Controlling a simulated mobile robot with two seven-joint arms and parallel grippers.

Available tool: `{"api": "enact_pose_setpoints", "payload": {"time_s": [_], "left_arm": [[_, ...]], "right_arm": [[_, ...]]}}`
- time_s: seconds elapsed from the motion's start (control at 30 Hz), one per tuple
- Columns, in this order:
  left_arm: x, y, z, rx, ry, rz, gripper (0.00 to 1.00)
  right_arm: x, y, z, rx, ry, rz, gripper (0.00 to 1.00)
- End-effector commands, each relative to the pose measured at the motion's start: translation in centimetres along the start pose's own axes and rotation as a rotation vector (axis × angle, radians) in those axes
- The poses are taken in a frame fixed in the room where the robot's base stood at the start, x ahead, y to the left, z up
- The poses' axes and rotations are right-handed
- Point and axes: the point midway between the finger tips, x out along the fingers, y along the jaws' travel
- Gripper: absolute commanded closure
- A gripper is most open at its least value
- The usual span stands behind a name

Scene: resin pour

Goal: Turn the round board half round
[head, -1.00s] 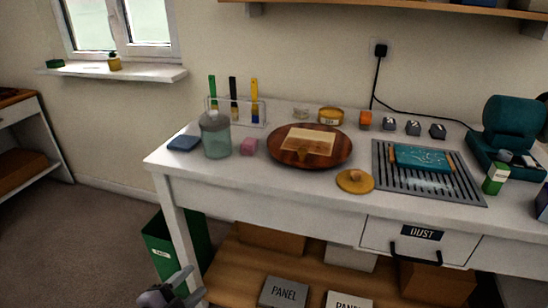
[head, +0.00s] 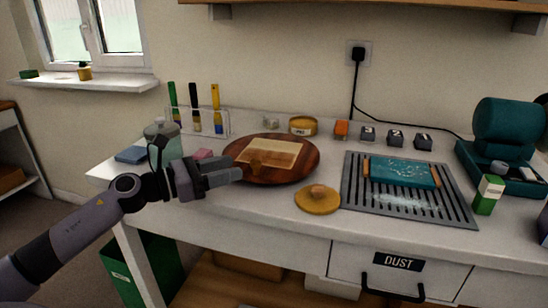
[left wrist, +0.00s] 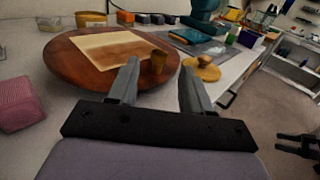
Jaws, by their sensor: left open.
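The round board (head: 303,170) is a reddish-brown wooden disc on the white bench. A pale rectangular panel (head: 272,150) lies on it, with a small brown knob or peg (head: 256,168) near the front left edge. In the left wrist view the round board (left wrist: 75,72) fills the upper left, with the peg (left wrist: 158,64) standing at its near right rim. My left gripper (head: 238,170) is open at the board's left front edge in the head view. In the left wrist view its two fingers (left wrist: 160,85) point toward the peg, which shows between them.
A yellow round lid with a knob (head: 318,200) lies right of the board. A pink block (head: 203,154) and a glass jar (head: 165,138) stand left, partly behind my arm. A slotted grey tray (head: 410,208) with a teal panel (head: 402,172) is on the right.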

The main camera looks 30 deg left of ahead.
Motion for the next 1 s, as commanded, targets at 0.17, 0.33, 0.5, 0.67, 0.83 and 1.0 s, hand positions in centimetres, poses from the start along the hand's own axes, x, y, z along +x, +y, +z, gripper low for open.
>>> {"api": "enact_pose_setpoints", "payload": {"time_s": [0.17, 0.33, 0.5, 0.67, 0.83, 1.0], "left_arm": [[0.3, 0.1, 0.1, 0.0, -0.001, 0.001, 0.5], [1.5, 0.1, 0.2, 0.0, -0.004, 0.001, 0.5], [3.4, 0.0, 0.3, -0.003, -0.004, 0.001, 0.5], [5.1, 0.1, 0.3, -0.002, -0.004, 0.001, 0.5], [6.4, 0.1, 0.1, -0.003, -0.003, 0.002, 0.5], [7.1, 0.0, 0.0, -0.002, -0.001, 0.001, 0.5]], "right_arm": [[0.0, -0.1, 0.2, 0.003, -0.005, 0.0, 0.28], [-0.2, -0.3, 0.5, 0.01, -0.015, -0.001, 0.28], [-0.6, -0.4, 0.6, 0.013, -0.019, -0.001, 0.28], [-0.8, -0.4, 0.2, 0.011, -0.014, 0.001, 0.28], [-0.9, -0.2, -0.1, 0.008, -0.012, 0.004, 0.28], [-0.9, -0.1, -0.1, 0.006, -0.011, 0.008, 0.28]]}}
